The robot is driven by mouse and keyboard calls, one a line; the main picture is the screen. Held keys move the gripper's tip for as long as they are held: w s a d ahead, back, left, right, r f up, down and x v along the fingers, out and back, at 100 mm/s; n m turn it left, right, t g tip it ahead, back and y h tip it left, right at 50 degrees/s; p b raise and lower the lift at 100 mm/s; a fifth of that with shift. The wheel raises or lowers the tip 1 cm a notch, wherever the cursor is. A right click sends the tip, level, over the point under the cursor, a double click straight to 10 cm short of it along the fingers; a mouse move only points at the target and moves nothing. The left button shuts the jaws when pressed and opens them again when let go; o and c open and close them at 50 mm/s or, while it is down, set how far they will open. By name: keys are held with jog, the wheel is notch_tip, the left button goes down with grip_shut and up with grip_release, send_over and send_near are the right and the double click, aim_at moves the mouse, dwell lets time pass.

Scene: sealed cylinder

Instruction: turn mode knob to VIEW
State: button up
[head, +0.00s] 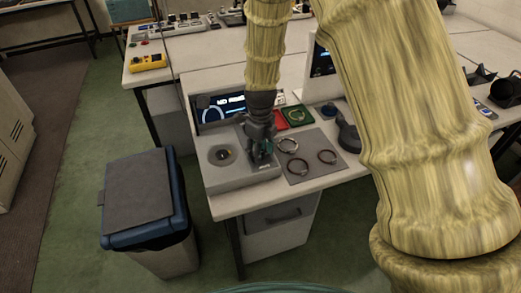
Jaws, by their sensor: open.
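A grey instrument box (215,177) stands at the front left corner of the table. On its top is a dark round fitting (222,155) with a small yellow mark in its middle; I cannot tell whether this is the mode knob. My gripper (263,160) points down over the right part of the box, to the right of the round fitting. Its fingers are apart, and something greenish shows around them. The gripper hides that part of the box, so any knob there and its setting cannot be read. A screen (210,115) with partly hidden text stands behind the box.
A grey mat (311,172) with several metal rings lies right of the box. Red (280,120) and green (297,115) trays and a dark handheld object (347,135) are close by. A lidded blue bin (140,190) stands on the floor at left.

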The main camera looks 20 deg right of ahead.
jog(key=c, duration=1.1)
jog(key=shift+o, duration=0.2)
